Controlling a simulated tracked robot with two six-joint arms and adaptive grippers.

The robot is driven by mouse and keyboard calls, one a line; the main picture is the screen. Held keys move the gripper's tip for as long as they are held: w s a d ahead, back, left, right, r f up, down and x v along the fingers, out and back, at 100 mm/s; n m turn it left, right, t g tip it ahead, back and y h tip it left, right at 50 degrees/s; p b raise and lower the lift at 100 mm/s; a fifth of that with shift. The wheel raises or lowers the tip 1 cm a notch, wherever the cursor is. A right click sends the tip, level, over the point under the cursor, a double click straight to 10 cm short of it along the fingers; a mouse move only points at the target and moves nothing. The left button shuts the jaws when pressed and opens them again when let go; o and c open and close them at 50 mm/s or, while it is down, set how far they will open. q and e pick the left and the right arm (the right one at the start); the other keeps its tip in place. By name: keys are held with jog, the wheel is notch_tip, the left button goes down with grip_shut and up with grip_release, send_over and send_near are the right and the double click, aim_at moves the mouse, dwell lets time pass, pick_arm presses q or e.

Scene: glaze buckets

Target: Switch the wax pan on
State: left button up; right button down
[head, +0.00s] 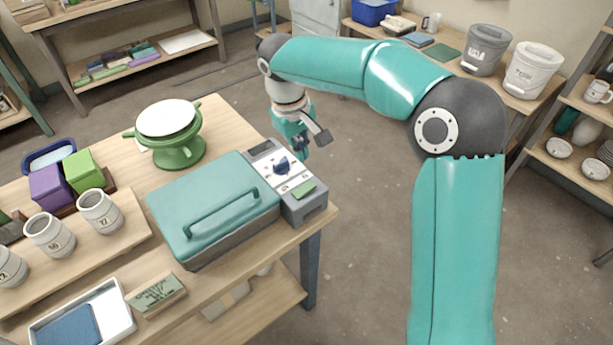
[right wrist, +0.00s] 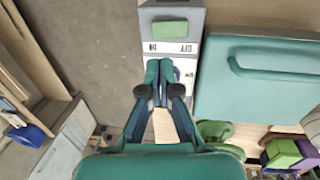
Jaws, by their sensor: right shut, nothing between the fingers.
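The wax pan (head: 215,205) is a grey box with a teal lid and bar handle, standing at the right end of the wooden table. Its grey control panel (head: 318,210) carries a blue knob (head: 282,165) and a green rocker (head: 303,189). My right gripper (head: 318,137) is shut and empty beyond the panel's far edge. In the right wrist view its fingertips (right wrist: 164,72) lie across the panel's white label plate, below the upside-down ON and OFF marks and the green rocker (right wrist: 170,29). The fingers hide most of the knob there. Contact cannot be told. My left gripper is out of view.
A green banding wheel (head: 178,150) stands behind the pan. Cups (head: 100,212), purple and green boxes (head: 84,170), a white tray (head: 118,308) and a green block (head: 158,294) are to the left. Floor right of the table is clear; shelves with buckets (head: 486,48) stand beyond.

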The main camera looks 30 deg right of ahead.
aim_at(307, 184)
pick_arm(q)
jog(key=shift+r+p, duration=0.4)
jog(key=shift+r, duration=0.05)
pick_arm(e)
jog(key=f, duration=0.3)
jog(key=d+f, duration=0.1)
jog(key=f, duration=0.6)
jog(key=shift+d, duration=0.3)
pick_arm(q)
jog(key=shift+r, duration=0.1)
pick_arm(e)
jog(key=shift+w+a, duration=0.1)
